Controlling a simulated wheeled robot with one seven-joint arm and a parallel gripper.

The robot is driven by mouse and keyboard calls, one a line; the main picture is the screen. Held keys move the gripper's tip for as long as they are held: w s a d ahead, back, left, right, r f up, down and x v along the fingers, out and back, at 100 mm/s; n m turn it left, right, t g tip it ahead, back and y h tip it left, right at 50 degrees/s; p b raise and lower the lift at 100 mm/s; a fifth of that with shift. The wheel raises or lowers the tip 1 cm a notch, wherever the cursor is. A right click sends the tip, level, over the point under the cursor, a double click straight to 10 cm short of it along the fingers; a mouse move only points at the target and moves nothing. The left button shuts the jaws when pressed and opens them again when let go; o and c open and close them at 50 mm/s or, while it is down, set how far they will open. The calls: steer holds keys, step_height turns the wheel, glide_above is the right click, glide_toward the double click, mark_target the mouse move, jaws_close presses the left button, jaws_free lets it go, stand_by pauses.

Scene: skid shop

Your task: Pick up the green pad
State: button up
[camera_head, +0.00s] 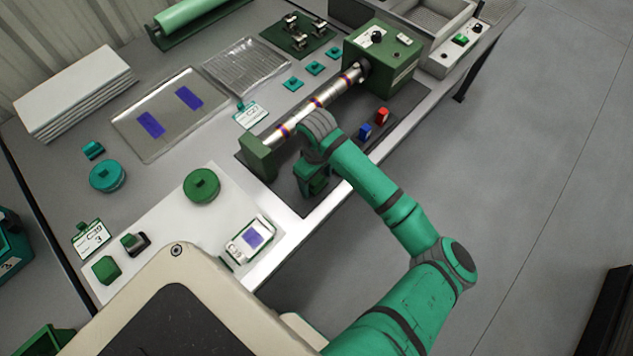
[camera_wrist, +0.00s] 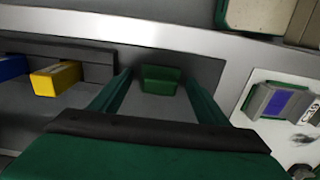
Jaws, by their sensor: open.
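A small green block, which I take to be the green pad (camera_wrist: 160,80), lies in a grey recess near the bench edge. In the wrist view it shows between the two fingers of my gripper (camera_wrist: 156,87), with a gap on each side. The fingers are open and empty, pointing towards it. Whether their tips are level with it I cannot tell. In the head view my gripper (camera_head: 312,183) is low over the bench's front edge, and my arm and gripper hide the pad there.
A yellow block (camera_wrist: 55,78) and a blue block (camera_wrist: 11,67) are left of the pad in the wrist view. A red block (camera_head: 382,116) shows in the head view. A metal roller (camera_head: 318,103) runs close behind my gripper. A small device (camera_head: 250,240) stands nearby.

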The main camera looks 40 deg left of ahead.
mark_target(316, 179)
steer(key=c, duration=1.1)
steer(key=shift+c, duration=0.2)
steer(key=shift+r, duration=0.2)
steer(key=shift+r, duration=0.25)
step_height(316, 179, up, 2)
steer(key=shift+a+r, duration=0.1)
steer(key=shift+r, duration=0.1)
steer(key=s+d+r, duration=0.3)
steer(key=s+r, duration=0.6)
steer(key=s, duration=0.4)
steer(key=shift+s+d+r, duration=0.25)
steer(key=shift+d+r, duration=0.15)
